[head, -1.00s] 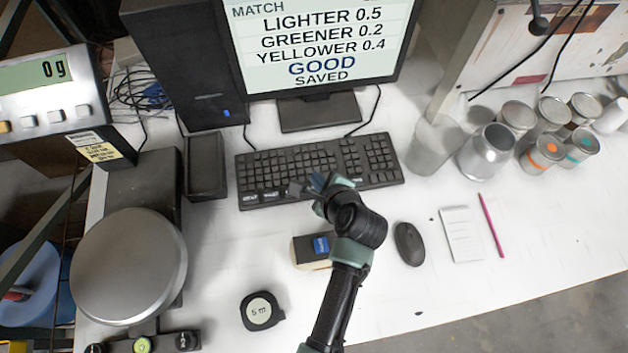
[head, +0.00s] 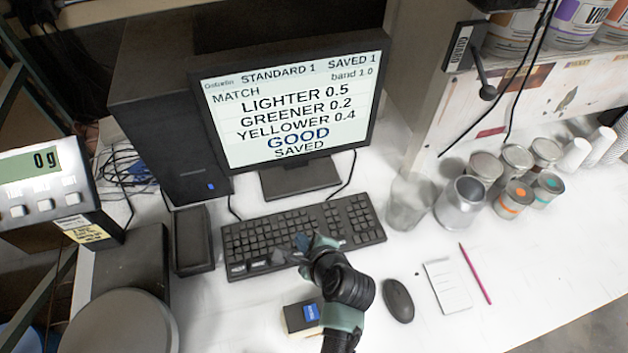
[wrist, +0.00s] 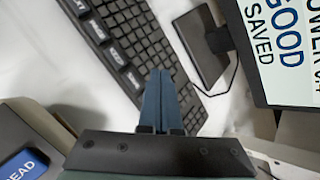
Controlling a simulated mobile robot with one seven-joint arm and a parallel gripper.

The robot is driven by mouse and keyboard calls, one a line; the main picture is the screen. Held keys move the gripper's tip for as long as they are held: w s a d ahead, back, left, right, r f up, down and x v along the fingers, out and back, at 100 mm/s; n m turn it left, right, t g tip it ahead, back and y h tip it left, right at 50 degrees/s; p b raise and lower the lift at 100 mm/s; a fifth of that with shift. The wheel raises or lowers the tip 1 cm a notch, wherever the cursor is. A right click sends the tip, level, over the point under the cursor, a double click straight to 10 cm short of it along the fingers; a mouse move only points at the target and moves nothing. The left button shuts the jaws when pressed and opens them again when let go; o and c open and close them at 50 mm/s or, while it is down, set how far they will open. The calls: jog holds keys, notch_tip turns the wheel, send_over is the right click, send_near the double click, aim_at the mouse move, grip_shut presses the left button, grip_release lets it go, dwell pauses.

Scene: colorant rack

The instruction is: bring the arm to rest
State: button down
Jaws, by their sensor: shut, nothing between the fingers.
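My gripper (head: 303,243) is over the lower part of the black keyboard (head: 262,236) in the head view. In the wrist view its two blue fingers (wrist: 160,96) lie side by side, shut, with nothing held. The keyboard (wrist: 122,40) shows beyond the fingertips; I cannot tell the height above it. My arm reaches in from the bottom of the head view, bent at the wrist.
A monitor (head: 290,105) stands behind the keyboard. A mouse (head: 398,300), notepad (head: 447,286) and pink pencil (head: 475,273) lie at right. A small box (head: 300,317) sits beside my wrist. Cans (head: 461,203) stand farther right; a scale (head: 118,325) is at left.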

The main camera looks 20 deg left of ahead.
jog(key=w+d+r+n+t+b, duration=0.1)
jog(key=w+r+n+t, duration=0.2)
jog(key=r, duration=0.5)
jog(key=w+d+r+n+t+h+b, duration=0.1)
jog(key=w+r+n+t, duration=0.1)
jog(key=w+r, duration=0.4)
jog(key=w+d+r+n+t+b, duration=0.1)
jog(key=w+d+r+n+t, duration=0.15)
jog(key=r, duration=0.65)
jog(key=s+d+r+n+t+h+b, duration=0.1)
jog(key=d+r+n+t, duration=0.15)
jog(key=r, duration=0.65)
jog(key=s+d+r+n+t+h+b, duration=0.1)
jog(key=r+n+t, duration=0.15)
jog(key=r, duration=0.75)
jog(key=s+d+r+n+t+h+b, duration=0.1)
jog(key=s+d+r+n+t, duration=0.1)
jog(key=s+r+t, duration=0.2)
jog(key=s+d+r+n+t+h+b, duration=0.1)
jog(key=s+d+r+n+t+h, duration=0.1)
jog(key=s+r, duration=0.8)
notch_tip(320, 180, up, 5)
jog(key=shift+d+f+n+t+h, duration=0.1)
jog(key=shift+d+n+t+h, duration=0.2)
jog(key=shift+d+n+t, duration=0.65)
jog(key=shift+a+m+t, duration=0.3)
jog(key=shift+a, duration=0.1)
